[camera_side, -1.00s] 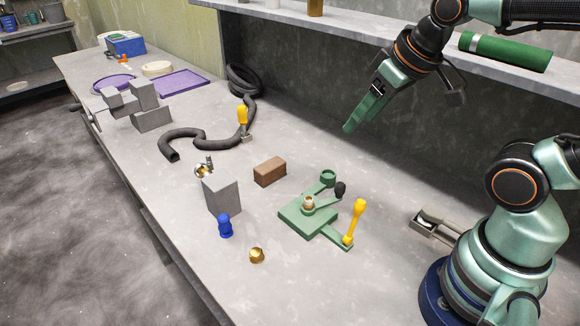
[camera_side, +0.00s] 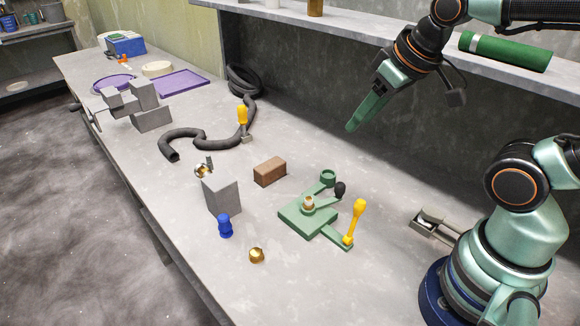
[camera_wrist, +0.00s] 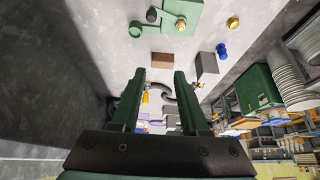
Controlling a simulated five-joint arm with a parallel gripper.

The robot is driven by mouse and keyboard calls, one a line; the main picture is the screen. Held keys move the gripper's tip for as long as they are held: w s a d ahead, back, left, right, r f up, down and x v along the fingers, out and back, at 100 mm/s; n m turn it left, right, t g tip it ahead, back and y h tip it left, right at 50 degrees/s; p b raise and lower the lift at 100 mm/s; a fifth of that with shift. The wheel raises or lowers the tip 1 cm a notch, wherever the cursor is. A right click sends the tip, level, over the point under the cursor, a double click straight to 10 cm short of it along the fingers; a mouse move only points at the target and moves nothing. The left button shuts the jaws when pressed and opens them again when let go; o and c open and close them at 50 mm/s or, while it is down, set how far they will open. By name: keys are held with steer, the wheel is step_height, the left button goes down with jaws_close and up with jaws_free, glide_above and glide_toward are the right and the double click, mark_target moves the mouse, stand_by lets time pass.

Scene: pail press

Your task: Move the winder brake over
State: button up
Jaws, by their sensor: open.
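A green fixture (camera_side: 296,220), which looks like the winder, lies flat on the bench in the side view; its green plate (camera_wrist: 195,8) shows at the top of the wrist view. A lever with a black knob (camera_side: 340,188) reaches to its right from a brass-coloured hub (camera_side: 308,203). A yellow-handled lever (camera_side: 357,212) stands nearly upright at its right end. I cannot tell which lever is the brake. My gripper (camera_side: 351,129) hangs in the air above and behind the fixture, touching nothing. Its two green fingers (camera_wrist: 160,72) are apart and empty in the wrist view.
A brown block (camera_side: 269,171), a grey block (camera_side: 221,196), a blue piece (camera_side: 225,226) and a brass nut (camera_side: 257,255) stand left of the fixture. A black hose (camera_side: 205,140) lies farther back. A shelf (camera_side: 400,45) overhangs the bench's rear.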

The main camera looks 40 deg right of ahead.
steer(key=f+n, duration=0.1)
steer(key=n, duration=0.1)
steer(key=n+g, duration=0.6)
steer(key=n, duration=1)
glide_above(361, 202)
steer(key=f, duration=0.6)
steer(key=shift+d, duration=0.25)
steer(key=f, duration=0.7)
steer(key=shift+a+f, duration=0.2)
steer(key=shift+f, duration=0.35)
steer(key=shift+c, duration=0.6)
steer(key=shift+r, duration=0.1)
jaws_close()
